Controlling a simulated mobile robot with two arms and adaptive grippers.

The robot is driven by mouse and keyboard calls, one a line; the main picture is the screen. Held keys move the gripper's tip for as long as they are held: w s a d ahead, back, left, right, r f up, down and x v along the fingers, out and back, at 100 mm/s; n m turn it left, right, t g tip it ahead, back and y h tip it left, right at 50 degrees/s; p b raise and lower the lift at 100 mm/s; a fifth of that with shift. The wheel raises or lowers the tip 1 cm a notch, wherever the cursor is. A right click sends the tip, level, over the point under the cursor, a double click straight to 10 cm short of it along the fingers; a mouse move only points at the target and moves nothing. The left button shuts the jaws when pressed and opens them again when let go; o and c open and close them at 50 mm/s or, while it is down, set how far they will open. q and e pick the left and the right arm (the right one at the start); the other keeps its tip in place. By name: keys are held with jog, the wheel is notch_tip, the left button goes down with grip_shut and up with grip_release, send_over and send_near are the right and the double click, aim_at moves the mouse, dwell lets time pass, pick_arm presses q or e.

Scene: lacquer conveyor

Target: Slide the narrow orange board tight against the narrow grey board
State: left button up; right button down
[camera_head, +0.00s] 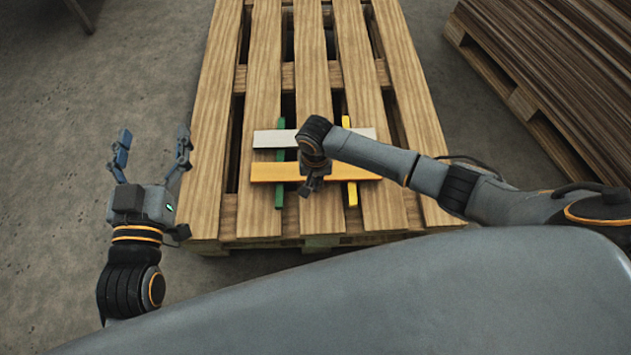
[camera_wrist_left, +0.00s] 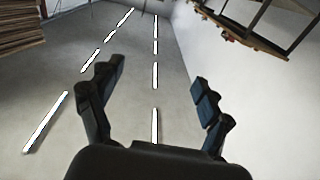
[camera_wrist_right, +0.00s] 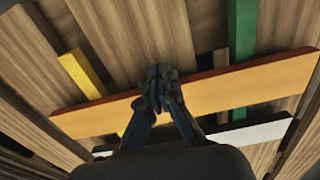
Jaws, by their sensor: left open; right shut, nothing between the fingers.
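The narrow orange board (camera_head: 272,172) lies across a green strip (camera_head: 279,192) and a yellow strip (camera_head: 351,193) on a pallet. The narrow grey board (camera_head: 272,139), pale, lies roughly parallel beyond it, with a visible gap between them. Both boards also show in the right wrist view, orange (camera_wrist_right: 250,87) and grey (camera_wrist_right: 248,136). My right gripper (camera_head: 309,189) is shut and empty at the orange board's near long edge, around its middle; in its wrist view the fingertips (camera_wrist_right: 160,72) overlap that edge. I cannot tell whether they touch. My left gripper (camera_head: 152,135) is open and empty, left of the pallet.
The wooden pallet (camera_head: 208,150) has open gaps between its slats. A stack of brown boards (camera_head: 570,60) stands at the right on another pallet. Bare concrete floor (camera_head: 100,75) lies to the left. My right arm crosses above the pallet's near right part.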

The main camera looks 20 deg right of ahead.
jog(key=shift+w+d+r+p, duration=0.1)
jog(key=shift+w+p, duration=0.3)
jog(key=shift+p, duration=0.2)
jog(key=shift+w+d+r+p, duration=0.1)
jog(key=shift+w+p, duration=0.3)
jog(key=shift+p, duration=0.15)
jog(key=shift+w+d+p, duration=0.15)
jog(key=shift+w+p, duration=0.5)
jog(key=shift+p, duration=0.35)
jog(key=shift+w+d+f, duration=0.15)
jog(key=shift+w, duration=0.25)
jog(key=shift+w+d, duration=0.1)
jog(key=shift+w, duration=0.35)
jog(key=shift+w+d+f, duration=0.1)
jog(key=shift+w, duration=0.15)
pick_arm(q)
jog(key=s+a+f+g+y, duration=0.1)
jog(key=s+a+f+g, duration=0.1)
jog(key=s+f+g, duration=0.2)
jog(key=s+a+f+g+y, duration=0.2)
jog(key=s+f+g, duration=0.3)
jog(key=f, duration=0.5)
jog(key=shift+a+f+n+g, duration=0.25)
jog(key=shift+f+n+g, duration=0.05)
jog(key=shift+g, duration=0.4)
jog(key=shift+s, duration=0.15)
